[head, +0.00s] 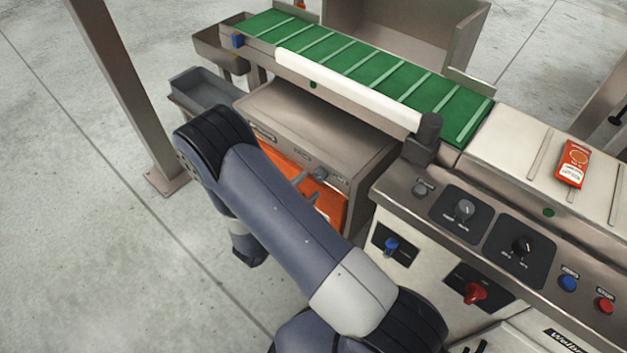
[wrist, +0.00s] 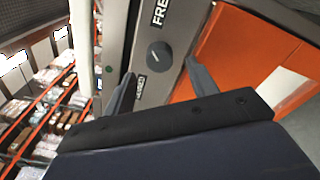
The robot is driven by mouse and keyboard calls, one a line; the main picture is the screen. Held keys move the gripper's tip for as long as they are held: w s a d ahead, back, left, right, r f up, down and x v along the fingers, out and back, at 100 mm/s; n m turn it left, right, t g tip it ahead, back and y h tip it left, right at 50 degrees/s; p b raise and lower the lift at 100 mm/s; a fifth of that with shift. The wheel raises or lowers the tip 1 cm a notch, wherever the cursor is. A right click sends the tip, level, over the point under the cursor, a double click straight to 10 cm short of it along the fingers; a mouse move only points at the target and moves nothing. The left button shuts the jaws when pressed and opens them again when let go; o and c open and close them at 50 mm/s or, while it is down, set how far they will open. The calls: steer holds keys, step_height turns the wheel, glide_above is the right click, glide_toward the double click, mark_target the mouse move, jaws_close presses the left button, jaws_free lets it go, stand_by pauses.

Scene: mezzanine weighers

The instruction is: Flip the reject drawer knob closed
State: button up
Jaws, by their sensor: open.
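The reject drawer knob is a small dark grey round knob (wrist: 159,55) on a grey metal strip. In the wrist view it lies between the two fingers of my open gripper (wrist: 159,70), with gaps on both sides. A "FREE" label is above it and a small dark label, too small to read surely, is below it. A light mark shows on the knob's face. The knob also shows in the head view (head: 320,173) on the cabinet front, above the orange drawer front (head: 335,206). My arm hides part of the drawer; only bits of my fingers show there.
A green belt conveyor (head: 360,70) runs above the cabinet. A control panel to the right has a blue knob (head: 391,246), a red knob (head: 474,293) and buttons. A grey tray (head: 205,88) and a post (head: 125,90) stand at left. Floor at lower left is clear.

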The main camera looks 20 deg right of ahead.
mark_target(317, 178)
steer(key=shift+x, duration=1.65)
steer(key=shift+c, duration=0.3)
steer(key=c, duration=0.9)
